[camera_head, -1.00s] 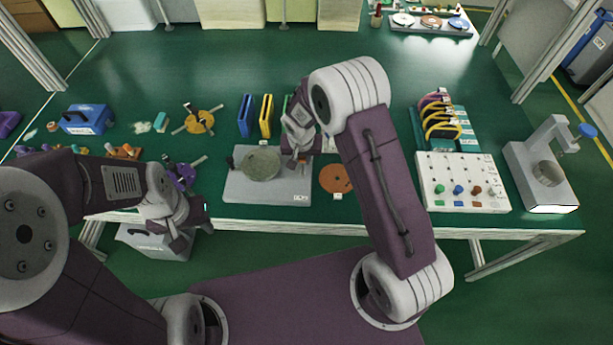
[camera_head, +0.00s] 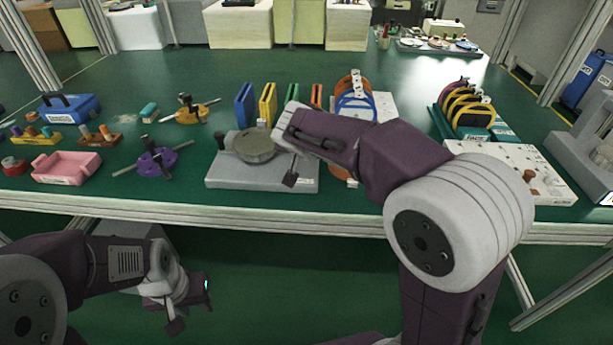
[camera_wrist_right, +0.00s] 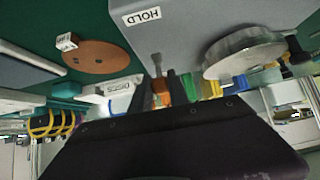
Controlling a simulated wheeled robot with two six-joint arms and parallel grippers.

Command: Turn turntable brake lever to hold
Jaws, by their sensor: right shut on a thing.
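The turntable has a grey base plate (camera_head: 225,180) and a round grey disc (camera_head: 253,146). A white HOLD label (camera_wrist_right: 142,15) shows on the plate in the right wrist view. My right gripper (camera_wrist_right: 158,88) is at the plate's right side and is shut on a small upright grey-brown post (camera_wrist_right: 157,62), which looks like the brake lever's handle. In the head view, my right arm hides most of the lever. A black knob (camera_head: 222,140) stands at the plate's left. My left gripper (camera_head: 191,305) hangs open and empty below the table's front edge.
A pink tray (camera_head: 66,168), a purple handled part (camera_head: 157,162) and a blue toolbox (camera_head: 70,108) lie to the left. Upright coloured plates (camera_head: 268,105) stand behind the turntable. A brown disc (camera_wrist_right: 96,56) lies beside it. A white panel (camera_head: 555,185) is at the right.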

